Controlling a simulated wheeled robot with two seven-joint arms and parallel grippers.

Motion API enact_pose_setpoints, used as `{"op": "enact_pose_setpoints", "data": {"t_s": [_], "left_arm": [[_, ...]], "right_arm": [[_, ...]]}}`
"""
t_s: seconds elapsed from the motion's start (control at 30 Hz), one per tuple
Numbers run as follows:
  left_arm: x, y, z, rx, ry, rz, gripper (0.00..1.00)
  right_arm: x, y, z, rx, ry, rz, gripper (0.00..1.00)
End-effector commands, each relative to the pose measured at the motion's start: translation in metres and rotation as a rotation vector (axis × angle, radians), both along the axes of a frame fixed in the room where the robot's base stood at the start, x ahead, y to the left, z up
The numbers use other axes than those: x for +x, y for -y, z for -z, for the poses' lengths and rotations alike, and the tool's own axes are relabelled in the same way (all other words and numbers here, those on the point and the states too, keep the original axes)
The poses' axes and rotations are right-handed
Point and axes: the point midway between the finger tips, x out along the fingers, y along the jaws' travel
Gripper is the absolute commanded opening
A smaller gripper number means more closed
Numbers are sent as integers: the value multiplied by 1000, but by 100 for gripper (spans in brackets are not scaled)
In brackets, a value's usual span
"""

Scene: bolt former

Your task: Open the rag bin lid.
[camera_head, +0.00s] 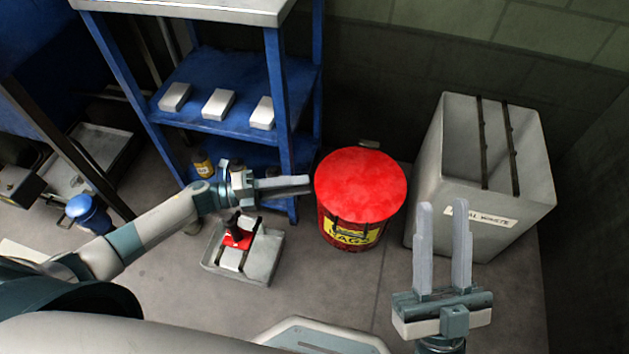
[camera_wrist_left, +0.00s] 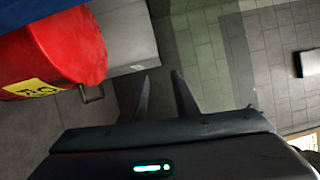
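The rag bin (camera_head: 338,232) is a red round can with a yellow label, standing on the floor. Its red lid (camera_head: 361,185) lies flat on top and is closed. In the left wrist view the bin (camera_wrist_left: 50,55) fills the upper left, turned sideways, with a thin metal loop (camera_wrist_left: 93,93) at its edge. My left gripper (camera_head: 307,184) points right, its tips close to the lid's left edge in the head view; contact cannot be told. Its fingers (camera_wrist_left: 164,74) are apart and empty in the wrist view. My right gripper (camera_head: 443,206) is open and empty, in front of the grey waste bin.
A large grey waste bin (camera_head: 430,205) stands to the right of the rag bin. A blue shelf (camera_head: 205,115) with several pale boxes is at the left. A grey tray (camera_head: 262,262) with a red-based tool lies on the floor below my left gripper.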

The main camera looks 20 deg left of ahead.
Motion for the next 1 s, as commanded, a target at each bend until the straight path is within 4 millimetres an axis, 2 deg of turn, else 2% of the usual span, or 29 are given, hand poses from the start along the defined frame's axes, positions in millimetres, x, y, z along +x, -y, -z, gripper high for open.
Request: {"op": "enact_pose_setpoints", "data": {"t_s": [0.2,0.77,0.87,1.0], "left_arm": [[-5,-10,0,0,1,1,28],[-5,-9,0,-2,0,1,28],[-9,-3,-2,-21,-10,2,28],[-24,21,-13,-108,-52,3,28]], "right_arm": [[-1,-1,3,-3,-14,-3,31],[1,-2,-1,4,1,0,31],[1,-2,0,3,0,-1,31],[1,-1,0,2,-2,-1,31]]}}
